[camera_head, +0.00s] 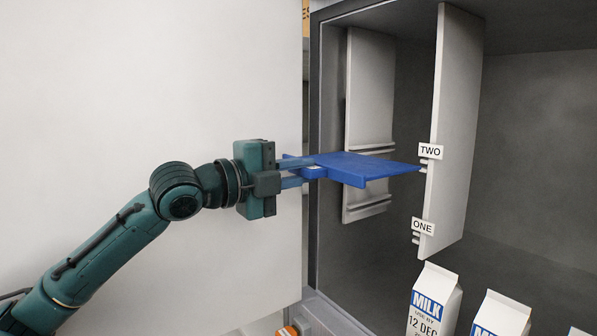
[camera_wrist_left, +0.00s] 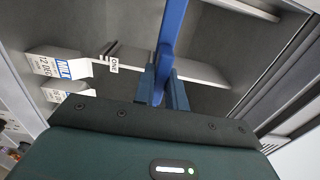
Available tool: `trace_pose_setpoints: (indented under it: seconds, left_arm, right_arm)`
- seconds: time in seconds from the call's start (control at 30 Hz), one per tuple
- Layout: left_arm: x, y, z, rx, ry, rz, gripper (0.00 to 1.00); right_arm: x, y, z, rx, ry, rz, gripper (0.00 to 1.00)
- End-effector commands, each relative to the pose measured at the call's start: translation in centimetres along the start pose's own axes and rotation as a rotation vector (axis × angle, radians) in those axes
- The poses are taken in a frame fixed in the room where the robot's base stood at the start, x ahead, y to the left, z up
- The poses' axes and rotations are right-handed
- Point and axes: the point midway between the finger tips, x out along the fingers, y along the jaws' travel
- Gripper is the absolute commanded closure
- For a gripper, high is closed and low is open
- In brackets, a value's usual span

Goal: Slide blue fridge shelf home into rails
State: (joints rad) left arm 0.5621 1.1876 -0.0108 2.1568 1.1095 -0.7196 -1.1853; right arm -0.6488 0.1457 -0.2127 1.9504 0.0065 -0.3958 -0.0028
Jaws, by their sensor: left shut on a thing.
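The blue shelf (camera_head: 362,166) is held out flat inside the open fridge. Its right edge is by the label TWO (camera_head: 430,151) on the right rail panel (camera_head: 452,130). Its left side lies in front of the left rail panel (camera_head: 369,95) and hides part of that panel's rails. My left gripper (camera_head: 300,172) is shut on the shelf's near left end. In the left wrist view the shelf (camera_wrist_left: 172,30) shows edge-on between the fingers (camera_wrist_left: 162,88). I cannot tell whether the shelf touches the rails. My right gripper is not in view.
The label ONE (camera_head: 422,227) marks a lower rail. Several milk cartons (camera_head: 433,300) stand low at the right, below the right panel. The pale fridge door (camera_head: 200,80) stands open behind my left arm. The fridge's frame edge (camera_head: 314,120) is close to my fingers.

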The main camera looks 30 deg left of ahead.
Motion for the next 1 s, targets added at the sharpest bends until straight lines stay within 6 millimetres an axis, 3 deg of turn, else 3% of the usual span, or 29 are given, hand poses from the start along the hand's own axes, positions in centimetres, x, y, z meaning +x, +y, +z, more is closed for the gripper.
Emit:
trace_pose_setpoints:
  seconds: [1.0]
  left_arm:
    - [2.4,-0.1,0.0,0.0,0.0,-0.004,1.0]
  right_arm:
    - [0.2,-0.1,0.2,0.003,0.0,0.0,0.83]
